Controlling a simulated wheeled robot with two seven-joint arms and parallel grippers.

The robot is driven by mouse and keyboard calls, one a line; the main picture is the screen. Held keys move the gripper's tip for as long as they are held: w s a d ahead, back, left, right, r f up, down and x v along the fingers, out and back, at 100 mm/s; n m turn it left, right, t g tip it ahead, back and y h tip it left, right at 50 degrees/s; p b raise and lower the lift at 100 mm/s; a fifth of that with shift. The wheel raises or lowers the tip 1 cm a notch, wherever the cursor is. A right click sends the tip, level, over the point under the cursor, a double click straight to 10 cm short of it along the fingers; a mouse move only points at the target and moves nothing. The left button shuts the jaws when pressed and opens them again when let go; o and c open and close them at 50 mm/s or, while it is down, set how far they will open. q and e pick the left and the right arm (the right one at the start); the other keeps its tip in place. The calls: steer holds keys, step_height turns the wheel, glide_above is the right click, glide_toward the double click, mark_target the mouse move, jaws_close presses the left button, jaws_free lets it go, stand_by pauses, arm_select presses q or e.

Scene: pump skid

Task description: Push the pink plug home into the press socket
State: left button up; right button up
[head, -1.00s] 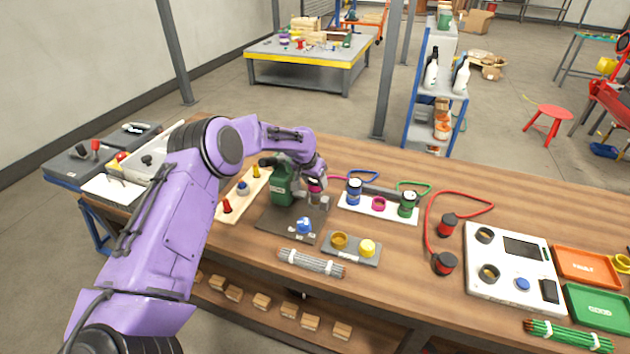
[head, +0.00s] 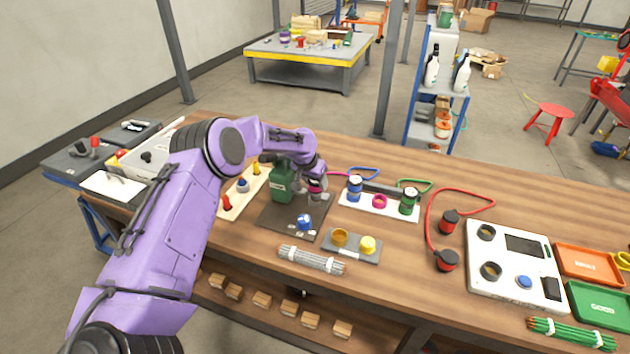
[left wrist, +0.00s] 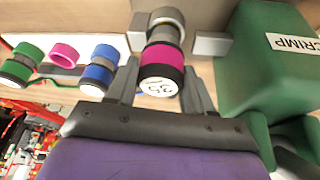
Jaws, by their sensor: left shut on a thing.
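The pink plug (left wrist: 162,62) has a pink band, a grey body and a white end cap with a number. It sits between the fingers of my left gripper (left wrist: 160,88), which is shut on it. In the head view my left gripper (head: 316,180) is beside the green press (head: 281,182) and hides most of the plug. The press (left wrist: 270,65) is marked CRIMP in the left wrist view. The plug's far end lines up with a grey ring (left wrist: 167,15), apparently the press socket. I cannot tell how deep it sits. My right gripper is out of view.
A white rack (head: 392,213) right of the press holds a blue plug (head: 354,188), a green plug (head: 408,201) and an empty pink ring (head: 379,202). A blue button (head: 304,222) is on the press's dark base. A grey cable bundle (head: 312,260) lies in front.

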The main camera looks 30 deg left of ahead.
arm_select(q)
steer(key=shift+f+b, duration=0.6)
steer(key=shift+f, duration=0.35)
steer(key=o, duration=1.3)
steer(key=shift+o, duration=0.2)
steer(key=b+v, duration=0.2)
steer(key=v, duration=0.8)
steer(key=shift+s+r, duration=0.2)
steer(key=shift+r, duration=0.1)
